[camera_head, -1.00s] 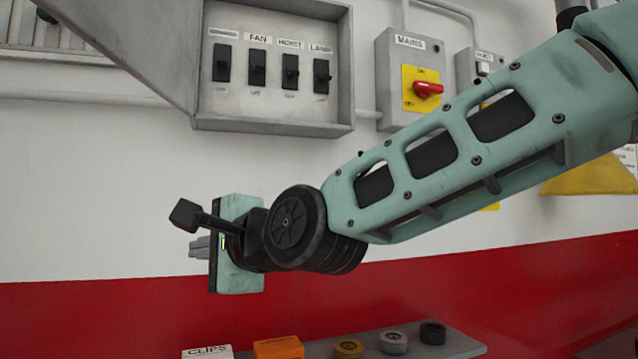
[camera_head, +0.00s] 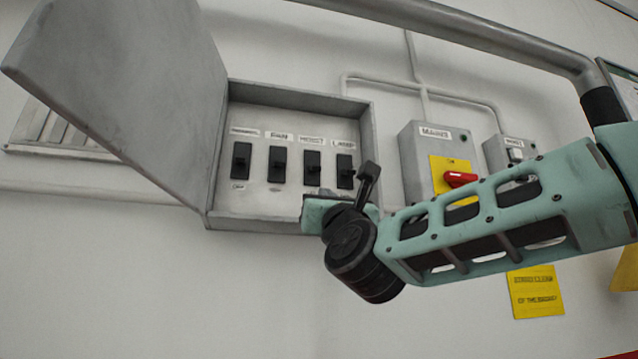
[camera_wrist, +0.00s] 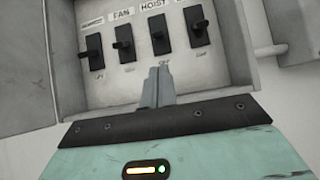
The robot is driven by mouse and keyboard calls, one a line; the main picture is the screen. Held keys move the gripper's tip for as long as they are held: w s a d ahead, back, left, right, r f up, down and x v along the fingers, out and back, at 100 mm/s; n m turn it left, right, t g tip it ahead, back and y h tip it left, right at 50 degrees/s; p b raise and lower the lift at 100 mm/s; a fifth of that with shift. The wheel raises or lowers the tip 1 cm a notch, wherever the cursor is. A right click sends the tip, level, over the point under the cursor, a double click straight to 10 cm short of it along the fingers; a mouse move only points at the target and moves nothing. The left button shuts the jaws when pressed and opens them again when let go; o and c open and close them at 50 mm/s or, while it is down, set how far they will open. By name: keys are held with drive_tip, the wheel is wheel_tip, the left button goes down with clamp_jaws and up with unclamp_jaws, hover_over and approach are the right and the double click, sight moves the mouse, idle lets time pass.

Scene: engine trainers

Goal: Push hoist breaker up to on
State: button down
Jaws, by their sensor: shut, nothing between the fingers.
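The hoist breaker (camera_head: 311,168) is a black switch under the HOIST label, third from the left in the open grey panel box. I cannot tell clearly whether the lever is up or down. My gripper (camera_wrist: 158,76) is shut and empty. In the wrist view its grey fingertips point at the panel just below the hoist breaker, by the small label under it. I cannot tell if they touch anything. In the head view the fingers are mostly hidden by my wrist.
Fan breaker (camera_head: 277,165) and another breaker (camera_head: 241,161) are left of it; the lamp breaker (camera_head: 345,171) is close on the right. The box door (camera_head: 130,90) hangs open at left. A mains box (camera_head: 420,150) with a red switch (camera_head: 460,179) is at right.

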sight(312, 168)
drive_tip(key=p+x, duration=0.6)
drive_tip(key=x, duration=0.2)
drive_tip(key=shift+w+a+r, duration=0.1)
drive_tip(key=shift+r, duration=0.2)
drive_tip(key=shift+w+a+r+p, duration=0.15)
drive_tip(key=shift+w+r+p, duration=0.2)
drive_tip(key=shift+w+p, duration=0.25)
drive_tip(key=shift+s+r+g, duration=0.2)
drive_tip(key=shift+g, duration=0.1)
